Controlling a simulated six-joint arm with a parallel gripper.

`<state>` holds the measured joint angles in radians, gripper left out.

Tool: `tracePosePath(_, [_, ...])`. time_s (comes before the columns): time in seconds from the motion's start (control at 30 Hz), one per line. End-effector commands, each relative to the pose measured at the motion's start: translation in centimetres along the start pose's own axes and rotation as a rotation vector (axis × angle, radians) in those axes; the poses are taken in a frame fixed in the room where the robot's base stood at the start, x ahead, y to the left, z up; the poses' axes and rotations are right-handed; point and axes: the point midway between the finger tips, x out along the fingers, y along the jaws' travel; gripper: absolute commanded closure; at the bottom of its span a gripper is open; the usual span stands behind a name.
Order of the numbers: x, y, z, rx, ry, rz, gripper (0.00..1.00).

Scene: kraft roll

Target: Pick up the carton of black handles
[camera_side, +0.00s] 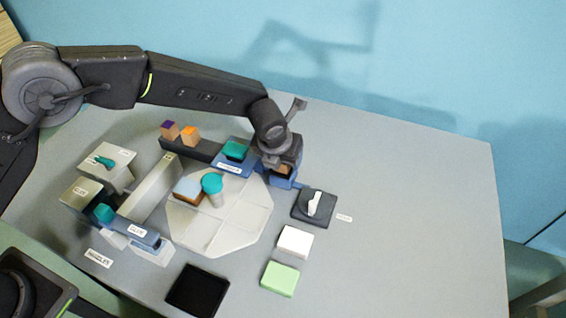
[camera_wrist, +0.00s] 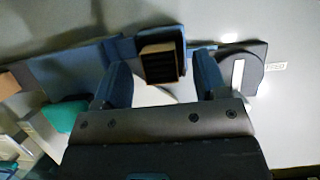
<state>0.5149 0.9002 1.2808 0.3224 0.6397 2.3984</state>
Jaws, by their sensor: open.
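The carton of black handles (camera_wrist: 160,62) is a small tan box with dark slats inside, seen between my two blue fingers in the wrist view. In the side view only a brown bit of the carton (camera_side: 285,169) shows under my wrist. It sits at a blue stand (camera_side: 283,183). My gripper (camera_wrist: 160,75) is open, with one finger to each side of the carton and a gap visible on both sides. In the side view my gripper (camera_side: 281,165) is low over the stand, and its fingertips are largely hidden.
A dark dial block with a white knob (camera_side: 314,205) stands close right of my gripper. A blue tray with a teal block (camera_side: 235,150) is close left. A pale octagonal mat (camera_side: 225,235) holds a teal-topped post. The table's right side is clear.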

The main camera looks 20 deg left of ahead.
Motion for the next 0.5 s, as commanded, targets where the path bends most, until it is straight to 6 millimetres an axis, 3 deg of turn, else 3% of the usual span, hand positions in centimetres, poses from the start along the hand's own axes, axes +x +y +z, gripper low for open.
tracePosePath(0.33, [0.87,0.00,0.03,-0.001,-0.001,0.000,0.35])
tracePosePath(0.5, [0.85,0.00,0.02,-0.001,-0.001,0.000,0.51])
